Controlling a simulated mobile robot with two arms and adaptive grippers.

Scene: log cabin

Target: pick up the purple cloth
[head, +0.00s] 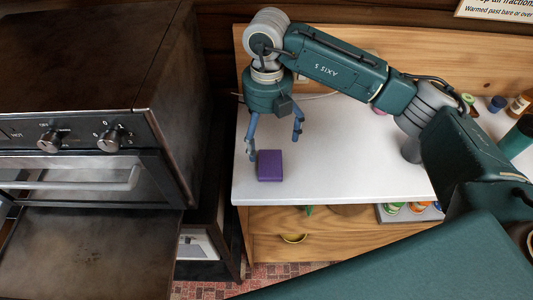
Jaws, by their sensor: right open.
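The purple cloth (270,166) looks like a small, folded, box-shaped bundle. It lies on the white counter top (340,172) near its left front corner. My right gripper (272,146) points down from above, with its blue fingers spread apart. One finger is close to the left side of the cloth, and the other is to the right and farther back. I cannot tell whether the left finger touches the cloth. Nothing is held between the fingers. My left gripper is not in view.
A dark stove (90,130) with knobs and a lowered door stands to the left. Bottles and jars (497,104) are at the counter's right back. A wooden backboard (410,50) rises behind. A shelf below holds several cans (417,208).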

